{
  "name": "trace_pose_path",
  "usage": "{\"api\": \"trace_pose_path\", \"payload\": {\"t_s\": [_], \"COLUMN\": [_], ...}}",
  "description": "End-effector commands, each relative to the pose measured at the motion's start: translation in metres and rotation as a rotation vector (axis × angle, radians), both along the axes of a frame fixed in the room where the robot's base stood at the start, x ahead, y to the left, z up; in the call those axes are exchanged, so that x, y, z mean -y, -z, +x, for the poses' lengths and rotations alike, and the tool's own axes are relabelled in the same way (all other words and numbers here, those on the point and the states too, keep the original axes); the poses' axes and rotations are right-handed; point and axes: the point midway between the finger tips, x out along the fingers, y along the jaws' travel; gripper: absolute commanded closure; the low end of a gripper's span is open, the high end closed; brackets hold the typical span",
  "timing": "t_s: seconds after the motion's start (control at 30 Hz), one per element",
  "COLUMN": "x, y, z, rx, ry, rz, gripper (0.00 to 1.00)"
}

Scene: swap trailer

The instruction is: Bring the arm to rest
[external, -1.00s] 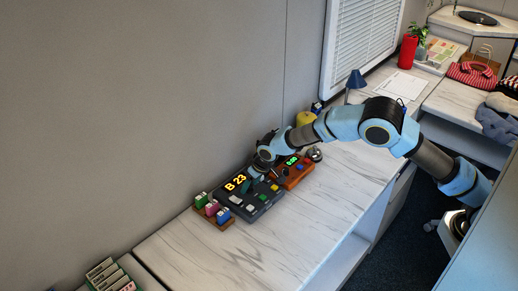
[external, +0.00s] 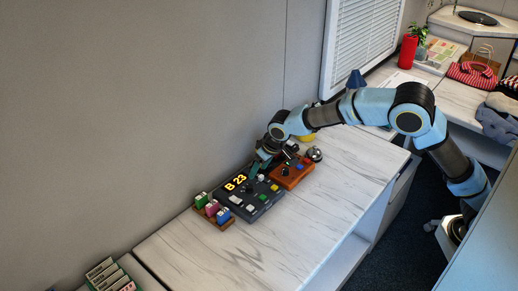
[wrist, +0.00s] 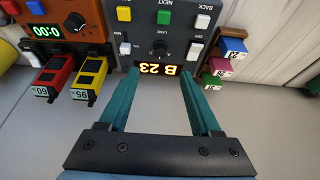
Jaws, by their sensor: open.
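My gripper (wrist: 157,95) is open, with its two teal fingers apart and nothing between them in the wrist view. In the external view my gripper (external: 262,163) hangs over the back edge of the dark grey console (external: 252,208), near its display reading "B 23". The display (wrist: 157,69) shows upside down between the fingertips in the wrist view. Whether the fingers touch the console cannot be told. My arm (external: 370,105) reaches in from the right, bent at the elbow above the counter.
An orange box (external: 292,172) with a green display stands right of the console, a silver bell (external: 315,154) beyond it. A wooden rack (external: 212,211) with coloured blocks stands left. The wall (external: 150,100) is close behind. The counter's front (external: 300,230) is clear.

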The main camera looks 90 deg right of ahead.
Motion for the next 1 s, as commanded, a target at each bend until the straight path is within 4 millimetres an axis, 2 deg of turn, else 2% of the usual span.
{"api": "trace_pose_path", "payload": {"t_s": [0.07,0.17,0.27,0.37,0.5,0.6,0.7,0.83,0.9,1.0], "x": [-0.002,-0.017,-0.053,-0.105,-0.180,-0.225,-0.259,-0.285,-0.292,-0.296], "y": [-0.001,-0.004,-0.010,-0.014,-0.018,-0.017,-0.014,-0.009,-0.007,-0.005], "z": [-0.001,-0.009,-0.030,-0.066,-0.130,-0.182,-0.230,-0.278,-0.293,-0.303], "rx": [0.000,-0.008,-0.028,-0.059,-0.109,-0.146,-0.180,-0.214,-0.224,-0.233], "ry": [-0.003,-0.026,-0.086,-0.178,-0.332,-0.446,-0.546,-0.636,-0.664,-0.682], "rz": [0.001,0.012,0.036,0.065,0.095,0.107,0.111,0.109,0.107,0.107], "gripper": [0.35,0.35,0.35,0.35,0.35,0.35,0.35,0.35,0.35,0.35]}}
